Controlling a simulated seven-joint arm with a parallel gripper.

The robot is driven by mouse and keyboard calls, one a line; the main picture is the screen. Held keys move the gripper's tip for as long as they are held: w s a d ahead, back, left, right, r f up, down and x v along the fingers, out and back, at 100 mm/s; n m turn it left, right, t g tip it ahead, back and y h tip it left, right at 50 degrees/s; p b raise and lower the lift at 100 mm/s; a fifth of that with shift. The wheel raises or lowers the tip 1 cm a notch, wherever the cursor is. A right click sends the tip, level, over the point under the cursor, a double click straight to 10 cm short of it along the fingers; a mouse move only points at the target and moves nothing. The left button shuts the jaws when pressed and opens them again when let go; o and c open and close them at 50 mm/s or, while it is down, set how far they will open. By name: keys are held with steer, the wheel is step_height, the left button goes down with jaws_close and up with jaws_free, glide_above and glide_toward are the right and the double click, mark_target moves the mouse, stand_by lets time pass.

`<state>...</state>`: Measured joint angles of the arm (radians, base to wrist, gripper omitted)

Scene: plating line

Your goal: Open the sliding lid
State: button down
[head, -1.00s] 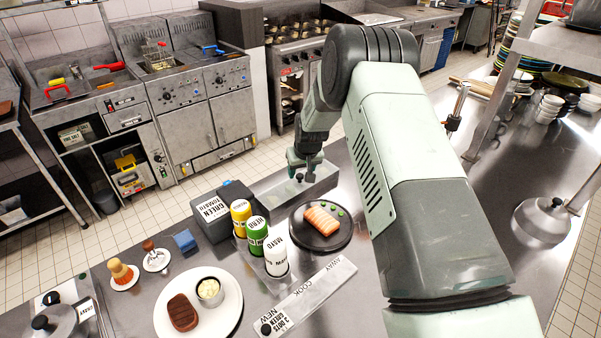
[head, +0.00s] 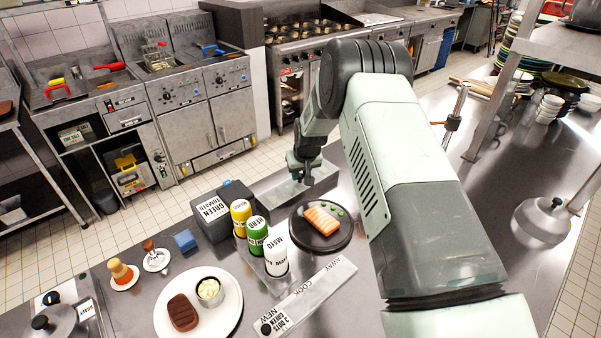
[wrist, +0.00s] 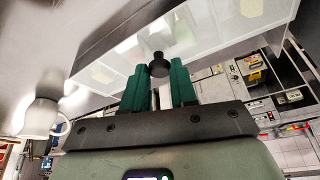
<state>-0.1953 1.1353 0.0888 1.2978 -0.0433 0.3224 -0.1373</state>
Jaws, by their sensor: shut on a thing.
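A long shallow metal container (head: 262,189) stands on the counter beyond the dark plate, with a pale, see-through sliding lid (wrist: 205,32) on it. The lid has a small black knob (wrist: 158,65). My gripper (head: 307,180) is over the right half of the container, pointing down. In the wrist view, its green fingers (wrist: 158,82) stand on either side of the knob and are shut on it. In the head view the knob is hidden by my gripper, and the lid's edges are hard to make out.
A dark plate (head: 301,238) with salmon stands just in front of the container. Sauce bottles (head: 257,236) and a grey box labelled green tomato (head: 210,222) stand to its left. A white plate (head: 229,317) with steak is nearer.

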mark_target(290, 180)
steer(key=shift+w+a, duration=2.5)
steer(key=shift+w, duration=0.05)
steer(key=c, duration=0.9)
jaws_free()
steer(key=v, duration=1.1)
steer(key=shift+a, duration=0.1)
